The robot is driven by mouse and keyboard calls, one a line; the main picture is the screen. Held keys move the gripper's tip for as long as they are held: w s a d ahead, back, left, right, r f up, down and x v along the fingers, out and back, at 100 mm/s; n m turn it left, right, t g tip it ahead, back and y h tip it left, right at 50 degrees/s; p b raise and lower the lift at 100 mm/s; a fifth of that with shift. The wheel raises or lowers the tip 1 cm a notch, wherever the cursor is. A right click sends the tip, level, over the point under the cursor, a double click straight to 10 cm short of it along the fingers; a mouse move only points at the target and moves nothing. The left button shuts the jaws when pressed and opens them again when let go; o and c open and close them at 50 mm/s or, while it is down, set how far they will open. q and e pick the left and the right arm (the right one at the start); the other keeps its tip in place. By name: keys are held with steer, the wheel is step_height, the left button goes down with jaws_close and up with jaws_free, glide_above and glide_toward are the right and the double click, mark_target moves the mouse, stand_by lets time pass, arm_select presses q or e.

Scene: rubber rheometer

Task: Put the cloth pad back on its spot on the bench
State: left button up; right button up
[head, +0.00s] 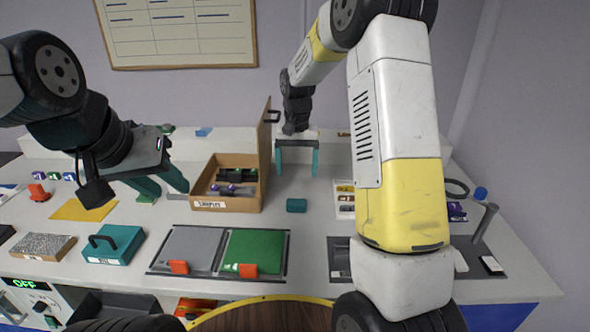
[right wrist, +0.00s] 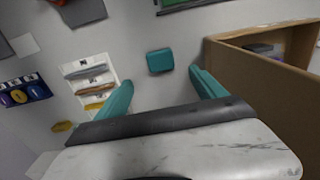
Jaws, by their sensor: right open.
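A small teal rounded block (head: 296,205), possibly the cloth pad, lies on the bench right of the brown box; I cannot tell its material. It also shows in the right wrist view (right wrist: 160,61), ahead of and between my right fingers. A flat yellow cloth-like sheet (head: 84,209) lies on the left of the bench. My right gripper (head: 297,168) is open and empty, behind and above the teal block, not touching it. My left gripper (head: 164,187) looks open and empty over the bench, left of the brown box.
The open brown box (head: 226,204) has a raised lid (head: 265,155) close to my right gripper. A white tray (head: 345,197) stands right of the teal block. Grey (head: 190,248) and green (head: 254,252) panels lie in front. A handled teal block (head: 113,244) stands at the left.

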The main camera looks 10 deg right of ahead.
steer(key=s+d+r+t, duration=0.1)
steer(key=s+r, duration=0.4)
steer(key=r, duration=0.3)
steer(key=s+r+n+t+y, duration=0.1)
steer(key=s+r, duration=0.3)
steer(key=s, duration=0.7)
steer(key=s+r+n+t+y, duration=0.1)
steer(key=s+r+t, duration=0.3)
steer(key=s, duration=0.7)
steer(key=shift+s+d+n, duration=0.3)
steer(key=shift+d+n, duration=0.1)
steer(key=shift+d, duration=0.05)
steer(key=shift+r, duration=0.1)
